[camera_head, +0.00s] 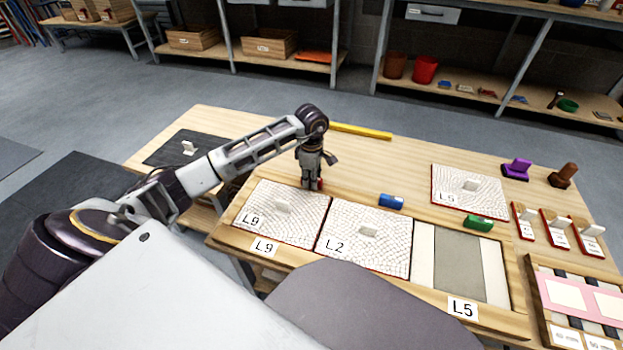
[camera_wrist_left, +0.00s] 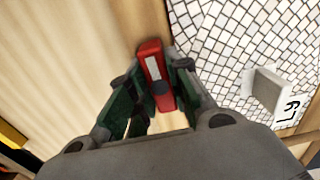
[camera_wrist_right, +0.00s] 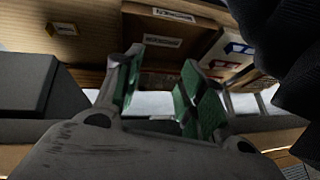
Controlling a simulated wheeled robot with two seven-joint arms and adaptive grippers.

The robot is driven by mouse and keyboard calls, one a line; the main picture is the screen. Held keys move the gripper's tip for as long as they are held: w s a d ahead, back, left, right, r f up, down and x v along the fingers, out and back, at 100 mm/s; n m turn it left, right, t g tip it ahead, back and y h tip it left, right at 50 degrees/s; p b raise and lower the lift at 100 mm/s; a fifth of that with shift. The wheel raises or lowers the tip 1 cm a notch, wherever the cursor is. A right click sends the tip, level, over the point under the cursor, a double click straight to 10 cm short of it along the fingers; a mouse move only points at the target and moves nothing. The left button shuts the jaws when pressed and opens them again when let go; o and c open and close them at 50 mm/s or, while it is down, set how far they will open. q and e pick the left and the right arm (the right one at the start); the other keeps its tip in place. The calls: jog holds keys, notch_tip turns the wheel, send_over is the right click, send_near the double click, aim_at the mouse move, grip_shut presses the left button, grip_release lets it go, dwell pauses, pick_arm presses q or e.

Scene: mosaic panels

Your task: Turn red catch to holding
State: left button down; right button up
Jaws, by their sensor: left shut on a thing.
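The red catch (camera_wrist_left: 150,52) sits at the back edge of panel L9 (camera_head: 262,216), on the wooden frame. It has a pale stripe and a dark round spot. My left gripper (camera_head: 313,186) points down over it, and in the left wrist view its fingers (camera_wrist_left: 158,82) are shut on the catch's sides. In the head view the gripper hides most of the catch. Panel L9 lies in the left bay, also seen in the left wrist view (camera_wrist_left: 225,50). My right gripper (camera_wrist_right: 160,62) is open and empty, shown only in its wrist view.
Panel L2 (camera_head: 340,252) lies in the middle bay. The right bay (camera_head: 458,265), labelled L5, holds no panel; panel L5 (camera_head: 450,205) lies behind it. A blue catch (camera_head: 391,201) and a green catch (camera_head: 479,223) sit along the frame. A yellow bar (camera_head: 360,131) lies at the back.

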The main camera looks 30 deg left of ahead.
pick_arm(q)
jog(key=shift+r+n, duration=0.1)
jog(key=shift+n, duration=0.2)
jog(key=shift+n+p, duration=0.3)
jog(key=shift+p, duration=0.15)
jog(key=n+p, duration=0.3)
jog(key=n, duration=0.1)
jog(key=shift+n, duration=0.3)
jog(key=shift+n+p, duration=0.7)
jog(key=shift+n, duration=0.3)
pick_arm(e)
jog(key=shift+s+d+r+g+h, duration=0.8)
jog(key=shift+d+r, duration=0.8)
jog(key=shift+r, duration=4.35)
pick_arm(q)
jog(key=n+p, duration=0.3)
jog(key=n, duration=0.2)
jog(key=n+p, duration=0.2)
jog(key=n, duration=0.1)
jog(key=shift+n+p, duration=0.6)
jog(key=shift+n, duration=0.3)
pick_arm(e)
notch_tip(320, 180, down, 9)
jog(key=d+g+h, duration=0.1)
jog(key=g, duration=0.1)
jog(key=shift+s+d+n, duration=0.3)
jog(key=shift+s, duration=0.1)
